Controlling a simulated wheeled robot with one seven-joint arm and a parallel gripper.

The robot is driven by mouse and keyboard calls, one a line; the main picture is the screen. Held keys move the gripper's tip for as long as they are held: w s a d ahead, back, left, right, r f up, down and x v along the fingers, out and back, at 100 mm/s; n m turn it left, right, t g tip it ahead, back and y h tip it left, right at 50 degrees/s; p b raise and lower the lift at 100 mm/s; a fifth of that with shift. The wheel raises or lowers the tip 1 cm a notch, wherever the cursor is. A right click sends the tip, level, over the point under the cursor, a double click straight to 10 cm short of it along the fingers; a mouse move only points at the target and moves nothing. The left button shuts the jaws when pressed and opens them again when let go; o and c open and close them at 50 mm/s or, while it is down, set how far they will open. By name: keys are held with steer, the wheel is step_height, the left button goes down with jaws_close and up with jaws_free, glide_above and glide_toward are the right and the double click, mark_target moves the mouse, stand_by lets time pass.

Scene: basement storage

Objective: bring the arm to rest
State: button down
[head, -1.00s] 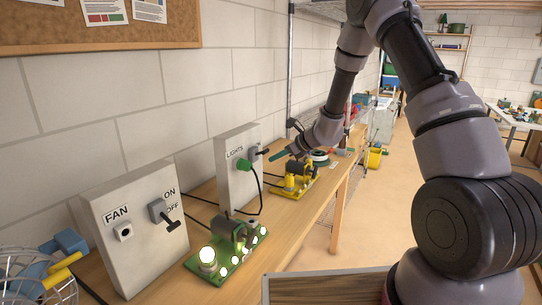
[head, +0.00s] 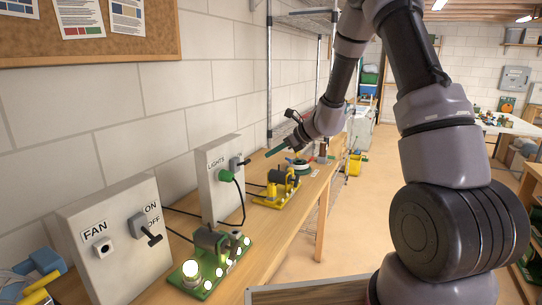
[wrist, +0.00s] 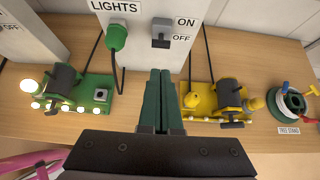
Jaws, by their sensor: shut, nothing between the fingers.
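My gripper (head: 274,151) shows in the head view with its green fingers pointing left, just right of the LIGHTS box (head: 213,185) and above the bench. In the wrist view my gripper (wrist: 158,85) has its two green fingers together with nothing between them. They reach over the bench between the green board (wrist: 85,97) and the yellow board (wrist: 207,105), below the LIGHTS switch (wrist: 161,36). My arm runs up and over the right half of the head view.
A green plug (head: 226,176) sits in the LIGHTS box, and bulbs glow on the green board (head: 218,268). The FAN box (head: 105,240) stands nearer. A spool (wrist: 292,102) lies right of the yellow board. Open floor (head: 335,225) lies right of the bench (head: 275,225).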

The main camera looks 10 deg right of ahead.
steer(key=s+d+r+n+g+h, duration=0.1)
steer(key=s+d+r+n, duration=0.2)
steer(key=s+r+n, duration=1.15)
steer(key=s+d+r+n+t+h, duration=0.1)
steer(key=s+d+r+n+h, duration=0.2)
steer(key=s, duration=0.6)
steer(key=s+d+r+n+t+h, duration=0.1)
steer(key=s+d+r+n+h, duration=0.2)
steer(key=s+d+r, duration=0.3)
steer(key=s+d, duration=0.1)
steer(key=s, duration=0.2)
steer(key=shift+d, duration=0.25)
